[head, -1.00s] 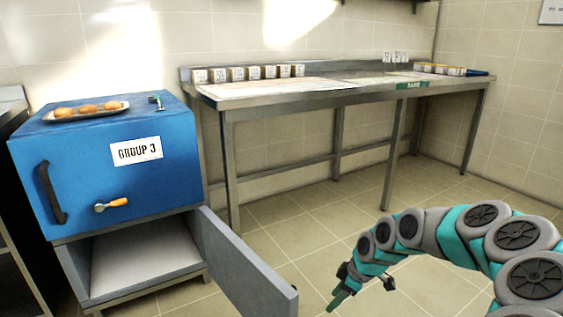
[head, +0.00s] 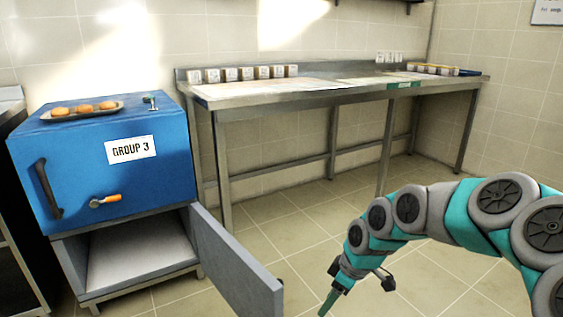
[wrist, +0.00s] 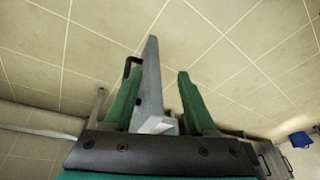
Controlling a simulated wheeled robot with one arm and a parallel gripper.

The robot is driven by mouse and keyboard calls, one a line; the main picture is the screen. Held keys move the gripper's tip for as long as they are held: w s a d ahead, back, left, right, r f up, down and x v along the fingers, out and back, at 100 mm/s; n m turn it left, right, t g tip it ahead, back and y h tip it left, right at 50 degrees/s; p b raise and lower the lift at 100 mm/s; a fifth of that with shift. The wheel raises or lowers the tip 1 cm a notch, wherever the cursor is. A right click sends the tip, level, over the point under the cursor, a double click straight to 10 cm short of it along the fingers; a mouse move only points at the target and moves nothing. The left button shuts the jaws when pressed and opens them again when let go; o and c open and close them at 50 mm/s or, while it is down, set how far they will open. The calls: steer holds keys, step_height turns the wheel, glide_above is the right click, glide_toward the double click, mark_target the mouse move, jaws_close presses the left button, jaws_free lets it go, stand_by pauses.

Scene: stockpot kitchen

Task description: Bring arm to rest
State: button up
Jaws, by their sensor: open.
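My gripper (head: 325,307) hangs low at the right of the head view, fingers pointing down, at the lower edge of the picture. In the wrist view its two green fingers (wrist: 159,75) stand apart with nothing gripped. The grey cabinet door (head: 236,265) stands open to the left of my gripper. In the wrist view a grey panel with a black handle, apparently this door (wrist: 151,85), shows between and beyond the fingers. I cannot tell how far it is from them. My teal and grey arm (head: 440,212) arches in from the right.
The blue oven (head: 85,175) labelled GROUP 3 carries a tray (head: 55,119) of buns. Below it is an open, empty-looking compartment (head: 140,257). A steel table (head: 330,91) with small boxes (head: 245,73) stands along the back wall. The tiled floor (head: 300,225) before it is clear.

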steer(key=s+d+r+m+g+h, duration=0.1)
steer(key=s+r+m, duration=0.2)
steer(key=s, duration=0.6)
steer(key=s+d+r+m+g+h+p, duration=0.1)
steer(key=s+r+m, duration=0.2)
steer(key=s, duration=0.7)
steer(key=s+d+r+m+h+p, duration=0.1)
steer(key=s+r+m, duration=0.2)
steer(key=s, duration=0.6)
steer(key=shift+s+d+m+g+h, duration=0.3)
steer(key=shift+s+m+g, duration=0.1)
steer(key=shift+m, duration=0.7)
steer(key=shift+s+m, duration=0.3)
steer(key=shift+s, duration=0.2)
steer(key=shift+c, duration=0.6)
